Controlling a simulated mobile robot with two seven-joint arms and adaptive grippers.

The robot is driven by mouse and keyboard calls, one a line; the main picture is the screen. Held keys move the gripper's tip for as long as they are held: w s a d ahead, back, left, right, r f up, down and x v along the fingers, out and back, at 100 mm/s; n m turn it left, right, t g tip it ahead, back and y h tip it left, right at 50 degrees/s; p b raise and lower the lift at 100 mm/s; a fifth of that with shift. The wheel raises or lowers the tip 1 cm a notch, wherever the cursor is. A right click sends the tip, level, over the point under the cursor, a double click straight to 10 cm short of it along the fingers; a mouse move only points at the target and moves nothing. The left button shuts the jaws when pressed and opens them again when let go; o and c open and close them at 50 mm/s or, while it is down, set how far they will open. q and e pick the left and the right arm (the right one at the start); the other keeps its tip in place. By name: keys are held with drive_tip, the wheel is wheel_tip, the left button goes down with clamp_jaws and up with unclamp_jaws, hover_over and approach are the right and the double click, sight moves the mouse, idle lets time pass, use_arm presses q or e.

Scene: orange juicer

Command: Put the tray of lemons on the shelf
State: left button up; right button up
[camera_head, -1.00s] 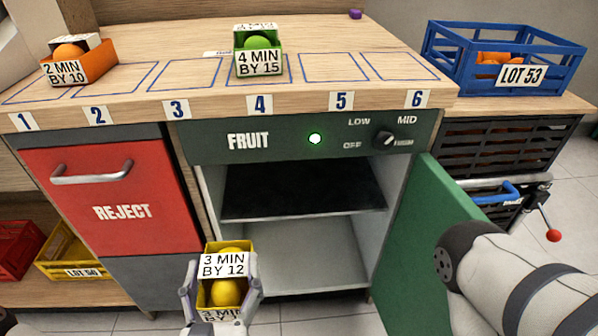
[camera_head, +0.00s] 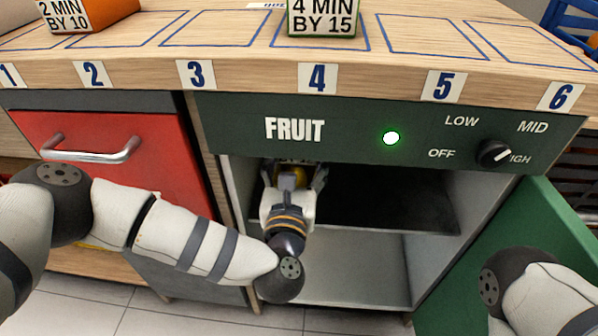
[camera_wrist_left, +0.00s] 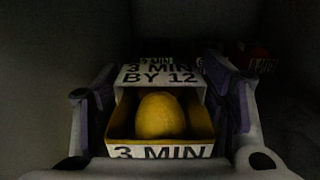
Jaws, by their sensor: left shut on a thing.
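The yellow tray (camera_wrist_left: 160,152) carries a lemon (camera_wrist_left: 160,116) and a white card reading "3 MIN BY 12" in the left wrist view. My left gripper (camera_wrist_left: 162,110) is shut on the tray, with a finger along each side. In the head view my left gripper (camera_head: 292,172) reaches into the open FRUIT cabinet (camera_head: 295,128), at the left of its opening. The dark upper shelf (camera_head: 390,200) extends to its right. My own wrist hides most of the tray there, and I cannot tell whether it touches the shelf. My right gripper is out of view.
The green door (camera_head: 535,235) stands open at the right, beside my right arm. The green "4 MIN BY 15" tray (camera_head: 322,20) sits on the counter. A dim reddish object (camera_wrist_left: 258,60) with a label is behind the tray. The lower compartment (camera_head: 355,265) looks empty.

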use_arm(q)
drive_tip(key=shift+w, duration=0.65)
drive_tip(key=shift+w+f, duration=0.1)
drive_tip(key=shift+f, duration=0.25)
drive_tip(key=shift+f+b, duration=0.5)
drive_tip(key=shift+f, duration=0.85)
drive_tip(key=shift+f, duration=0.25)
drive_tip(key=o, duration=1.3)
drive_tip(key=shift+r, duration=0.15)
